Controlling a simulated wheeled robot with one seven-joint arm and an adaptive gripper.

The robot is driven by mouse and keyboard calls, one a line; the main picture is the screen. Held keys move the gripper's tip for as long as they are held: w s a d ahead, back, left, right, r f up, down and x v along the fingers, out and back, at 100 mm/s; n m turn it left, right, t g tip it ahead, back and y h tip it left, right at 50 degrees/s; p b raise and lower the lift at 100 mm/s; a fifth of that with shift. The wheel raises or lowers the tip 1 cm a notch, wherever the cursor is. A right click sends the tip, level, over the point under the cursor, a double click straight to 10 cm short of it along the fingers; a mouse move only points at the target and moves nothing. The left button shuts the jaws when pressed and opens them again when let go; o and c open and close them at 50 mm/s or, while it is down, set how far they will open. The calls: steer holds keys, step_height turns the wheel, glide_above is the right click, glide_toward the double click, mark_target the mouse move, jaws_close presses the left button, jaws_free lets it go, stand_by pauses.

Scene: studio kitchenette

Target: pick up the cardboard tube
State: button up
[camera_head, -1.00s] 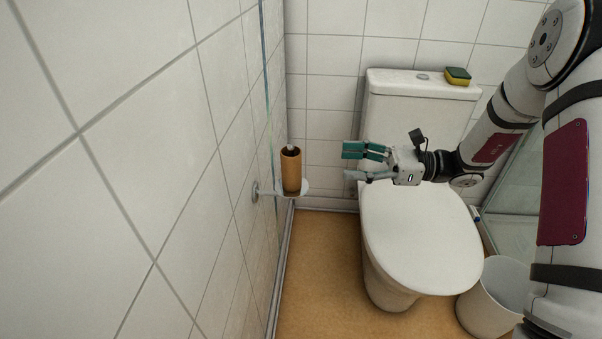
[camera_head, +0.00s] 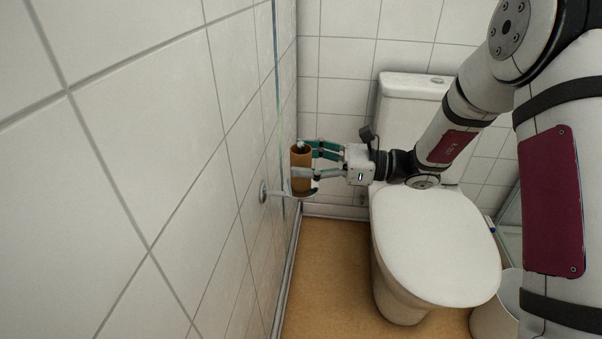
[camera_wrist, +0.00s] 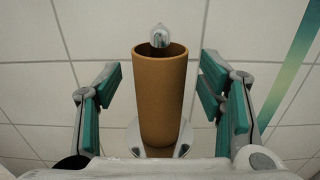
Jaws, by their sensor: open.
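The brown cardboard tube (camera_head: 301,173) stands upright on a small wall-mounted holder (camera_head: 279,194) by the tiled wall. In the wrist view the tube (camera_wrist: 160,100) is between the two teal-padded fingers, with a visible gap on each side. A shiny rounded metal tip (camera_wrist: 160,37) shows at the tube's top opening. My gripper (camera_head: 312,161) is open and reaches in from the right, its fingers on either side of the tube. In the wrist view the holder's round plate (camera_wrist: 134,139) shows below the tube, partly hidden by it.
A white toilet (camera_head: 437,240) with its lid closed stands to the right, below my arm. A white bin (camera_head: 493,312) is at the lower right. The tiled wall (camera_head: 150,150) is close on the left. The brown floor (camera_head: 330,280) between is clear.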

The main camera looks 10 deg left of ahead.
steer(key=shift+a, duration=0.55)
steer(key=c, duration=0.8)
steer(key=shift+r, duration=0.2)
